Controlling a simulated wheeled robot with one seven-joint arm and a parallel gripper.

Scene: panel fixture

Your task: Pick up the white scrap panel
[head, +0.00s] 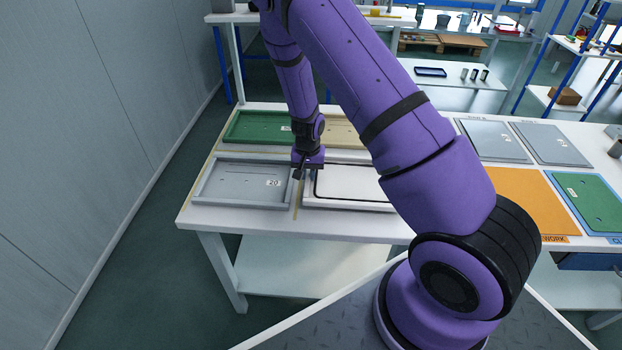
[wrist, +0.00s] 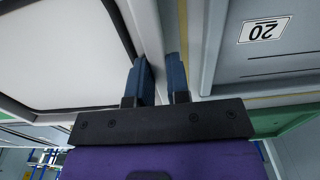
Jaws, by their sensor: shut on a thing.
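The white scrap panel (head: 348,185) lies level at the front of the table, right of the grey panel. It has a raised pale rim and a black line around its white face; my arm hides its right part. It also shows at the left of the wrist view (wrist: 60,55). My gripper (head: 300,176) is at the panel's left rim. In the wrist view its two dark fingers (wrist: 160,80) stand on either side of that rim, shut on it. I cannot tell whether the panel is lifted off the table.
A grey panel (head: 240,183) marked 20 lies close on the left, with a narrow gap between. A green panel (head: 258,128) and a beige panel (head: 345,133) lie behind. An orange mat (head: 515,200) lies to the right. A wall (head: 90,120) stands at the far left.

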